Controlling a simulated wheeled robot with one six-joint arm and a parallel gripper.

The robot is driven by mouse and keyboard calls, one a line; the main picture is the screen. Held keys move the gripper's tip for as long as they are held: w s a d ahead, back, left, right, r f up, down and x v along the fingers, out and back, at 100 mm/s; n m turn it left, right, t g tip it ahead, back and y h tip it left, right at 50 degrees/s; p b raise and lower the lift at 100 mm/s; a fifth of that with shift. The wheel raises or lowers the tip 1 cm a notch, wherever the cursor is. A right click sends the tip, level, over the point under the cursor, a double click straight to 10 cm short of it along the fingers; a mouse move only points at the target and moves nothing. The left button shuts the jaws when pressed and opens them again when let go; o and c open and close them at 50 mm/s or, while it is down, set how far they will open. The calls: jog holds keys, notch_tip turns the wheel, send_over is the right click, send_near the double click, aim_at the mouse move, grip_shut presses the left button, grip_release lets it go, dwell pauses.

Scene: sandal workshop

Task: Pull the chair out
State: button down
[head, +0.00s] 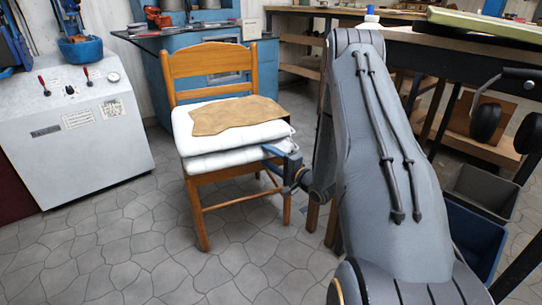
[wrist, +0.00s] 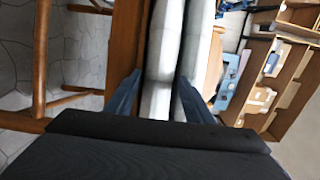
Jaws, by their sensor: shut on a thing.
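The wooden chair (head: 205,62) stands upright on the floor in the middle of the head view. Two white cushions are stacked on its seat, the upper one (head: 190,139) over the lower one (head: 225,162). A tan piece of leather (head: 235,114) lies on top. My gripper (head: 272,157) is at the right side of the seat, at cushion height. In the wrist view, its blue fingers (wrist: 160,78) are shut on the lower cushion (wrist: 161,50). One finger lies near the seam between the cushions, the other against the wooden seat edge (wrist: 126,40). The exact contact is hidden.
A grey machine (head: 75,145) with levers stands at left. A blue cabinet (head: 170,85) is close behind the chair. A workbench (head: 445,48) runs along the right, with dark bins (head: 485,190) below. The tiled floor in front and left of the chair is clear.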

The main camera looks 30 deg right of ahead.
jog(key=shift+a, duration=0.25)
jog(key=c, duration=0.8)
grip_release()
jog(key=shift+o, duration=0.2)
jog(key=shift+d, duration=0.15)
jog(key=shift+s+d, duration=0.15)
jog(key=p+v, duration=0.2)
jog(key=v, duration=0.5)
jog(key=shift+s, duration=0.3)
jog(key=shift+w, duration=0.1)
